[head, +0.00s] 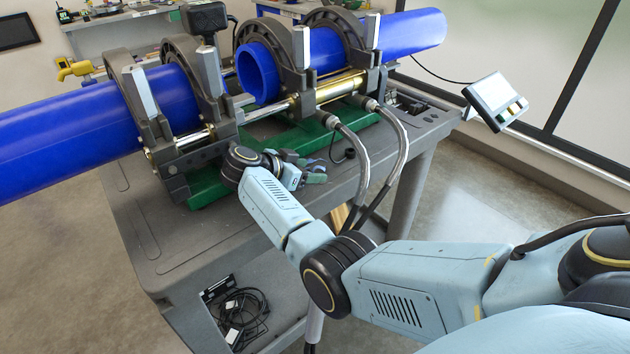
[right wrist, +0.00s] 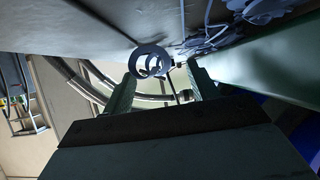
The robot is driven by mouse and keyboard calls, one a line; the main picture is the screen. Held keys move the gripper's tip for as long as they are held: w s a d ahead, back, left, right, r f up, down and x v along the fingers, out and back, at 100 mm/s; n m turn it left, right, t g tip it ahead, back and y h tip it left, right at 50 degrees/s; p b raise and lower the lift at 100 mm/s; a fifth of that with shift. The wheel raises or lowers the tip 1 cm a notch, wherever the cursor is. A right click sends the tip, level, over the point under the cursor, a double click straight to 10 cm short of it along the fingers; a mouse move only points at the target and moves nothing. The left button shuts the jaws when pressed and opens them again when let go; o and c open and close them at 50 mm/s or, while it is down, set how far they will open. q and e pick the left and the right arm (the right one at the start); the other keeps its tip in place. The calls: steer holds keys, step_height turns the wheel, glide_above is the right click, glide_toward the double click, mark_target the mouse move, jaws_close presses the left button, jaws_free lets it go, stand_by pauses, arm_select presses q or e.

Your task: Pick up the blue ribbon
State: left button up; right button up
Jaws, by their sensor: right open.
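In the right wrist view, a pale blue-grey coiled ribbon (right wrist: 150,61) shows as a ring just beyond and between my fingertips. More pale blue curls (right wrist: 262,10) lie at the top right of that view; I cannot tell whether they join the coil. My right gripper (right wrist: 162,84) is open, with a green finger on each side and nothing clearly held. In the head view, my right gripper (head: 306,173) is low over the cart top, in front of the green base, partly hidden by its wrist. The ribbon is too small there to tell apart from the fingers. My left gripper is out of view.
Two blue pipes (head: 70,135) sit in the clamp rings (head: 180,75) above the green base (head: 215,187) on the grey cart (head: 135,215). Hoses (head: 365,160) hang close to the right of my gripper. A control panel (head: 496,101) stands at the right. The cart's front left is clear.

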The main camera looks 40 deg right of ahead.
steer(key=shift+d+f, duration=0.25)
steer(key=shift+f, duration=0.05)
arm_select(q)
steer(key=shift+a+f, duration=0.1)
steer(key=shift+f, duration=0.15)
arm_select(e)
steer(key=shift+a, duration=0.15)
steer(key=shift+c, duration=0.2)
steer(key=shift+f, duration=0.1)
steer(key=c, duration=1.1)
steer(key=shift+o, duration=0.2)
